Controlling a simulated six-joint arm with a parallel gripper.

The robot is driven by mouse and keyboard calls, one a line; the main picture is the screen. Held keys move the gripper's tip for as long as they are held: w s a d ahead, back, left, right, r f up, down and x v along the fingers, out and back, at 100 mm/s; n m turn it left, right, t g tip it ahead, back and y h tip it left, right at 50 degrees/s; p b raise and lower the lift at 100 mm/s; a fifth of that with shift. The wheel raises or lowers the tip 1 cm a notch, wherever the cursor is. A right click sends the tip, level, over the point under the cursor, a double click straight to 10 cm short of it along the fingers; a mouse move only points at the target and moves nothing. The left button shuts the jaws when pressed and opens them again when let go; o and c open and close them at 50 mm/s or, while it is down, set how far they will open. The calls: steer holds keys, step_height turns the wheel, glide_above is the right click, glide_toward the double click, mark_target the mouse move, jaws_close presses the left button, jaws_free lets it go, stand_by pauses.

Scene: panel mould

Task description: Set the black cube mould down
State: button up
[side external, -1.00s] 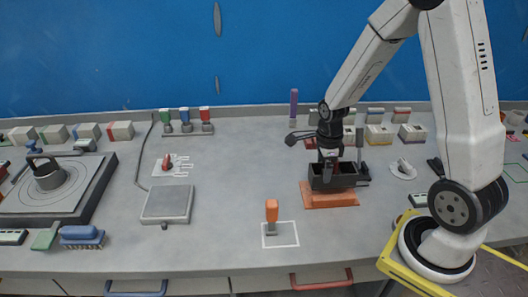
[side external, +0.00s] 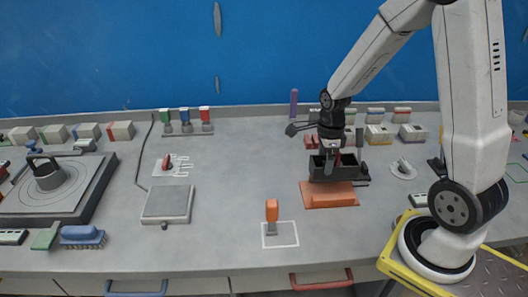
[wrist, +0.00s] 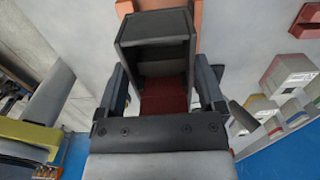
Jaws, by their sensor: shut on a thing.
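The black cube mould (side external: 322,172) is an open-topped black box in the side external view, over the back part of an orange block (side external: 330,197). I cannot tell whether it touches the block. My gripper (side external: 331,153) comes down on it from above and is shut on it. In the wrist view the mould (wrist: 155,30) stands between the two fingers of my gripper (wrist: 162,85), with a dark red surface (wrist: 163,96) nearer the palm. Bits of the orange block (wrist: 124,6) show beyond the mould.
A grey square plate (side external: 168,203) lies to the left. Small coloured boxes (side external: 378,135) line the back right. A white round piece (side external: 403,170) lies to the right.

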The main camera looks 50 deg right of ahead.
steer(key=shift+r, duration=0.3)
steer(key=shift+w+a, duration=0.1)
steer(key=shift+w, duration=0.05)
